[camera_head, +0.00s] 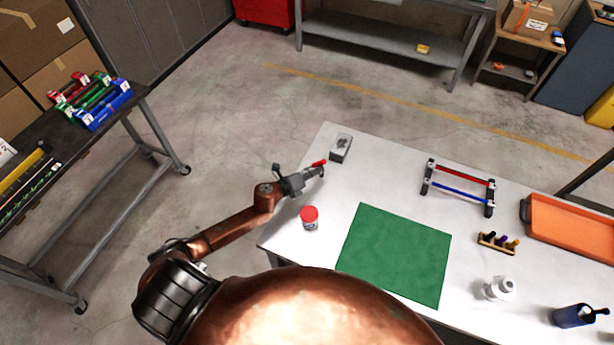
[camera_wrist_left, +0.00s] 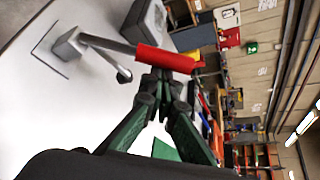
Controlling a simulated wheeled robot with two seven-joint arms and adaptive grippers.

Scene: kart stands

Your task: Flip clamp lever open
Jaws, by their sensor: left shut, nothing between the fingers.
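The clamp lever has a red grip (camera_head: 319,163), which also shows in the left wrist view (camera_wrist_left: 165,58). There a grey metal arm runs from the grip to the clamp's bracket (camera_wrist_left: 68,48) at the left, by the white table top. My left gripper (camera_head: 312,173) is shut and empty, beside the red grip near the table's far left corner. In the left wrist view its fingertips (camera_wrist_left: 160,82) are just below the red grip, which overlaps them in the picture. I cannot tell whether they touch. My right gripper is not in view.
A grey box (camera_head: 341,147) stands close behind the clamp. A red-lidded jar (camera_head: 309,217) and a green mat (camera_head: 396,254) are nearer. A frame with red and blue bars (camera_head: 460,187) and an orange tray (camera_head: 573,232) stand to the right.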

